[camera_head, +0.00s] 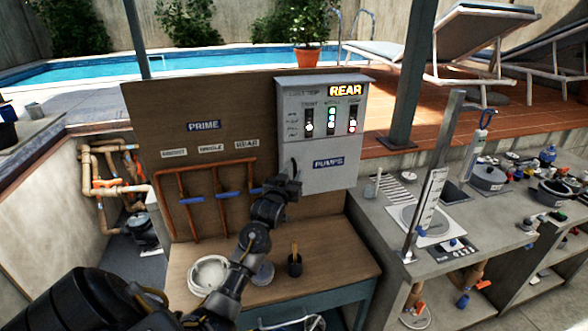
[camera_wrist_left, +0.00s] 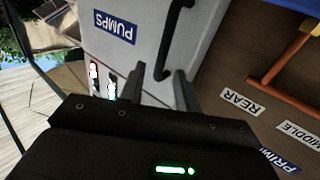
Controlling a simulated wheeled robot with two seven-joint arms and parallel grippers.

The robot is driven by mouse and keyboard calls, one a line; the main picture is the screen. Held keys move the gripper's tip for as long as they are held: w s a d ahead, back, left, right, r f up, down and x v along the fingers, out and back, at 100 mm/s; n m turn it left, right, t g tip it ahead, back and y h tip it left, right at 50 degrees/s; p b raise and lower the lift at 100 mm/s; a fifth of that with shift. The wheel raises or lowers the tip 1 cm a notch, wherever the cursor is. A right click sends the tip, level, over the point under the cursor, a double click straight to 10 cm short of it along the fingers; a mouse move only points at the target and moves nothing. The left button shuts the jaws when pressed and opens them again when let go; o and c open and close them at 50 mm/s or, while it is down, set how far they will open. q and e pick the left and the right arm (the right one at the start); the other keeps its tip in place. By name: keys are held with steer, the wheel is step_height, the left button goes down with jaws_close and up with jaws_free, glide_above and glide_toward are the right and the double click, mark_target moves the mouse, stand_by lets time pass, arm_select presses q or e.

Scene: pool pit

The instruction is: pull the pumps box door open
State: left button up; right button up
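The grey pumps box (camera_head: 335,95) is mounted on the brown board, with a blue PUMPS label (camera_head: 328,163) on its lower door. The door looks shut. It also shows upside down in the wrist view (camera_wrist_left: 150,60). A black bar handle (camera_wrist_left: 174,40) is on the door; in the head view its top shows just above my gripper. My left gripper (camera_head: 288,183) is at the lower left of the door. In the wrist view its two fingers (camera_wrist_left: 160,85) are apart, and the handle's near end appears between them. I cannot tell if they touch it.
Copper pipes (camera_head: 205,195) with blue valves are on the board left of the box. A grey post (camera_head: 410,75) and a concrete counter (camera_head: 490,235) stand to the right.

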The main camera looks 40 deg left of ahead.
arm_select(q)
steer(key=shift+x, duration=1.15)
steer(key=shift+c, duration=0.3)
jaws_close()
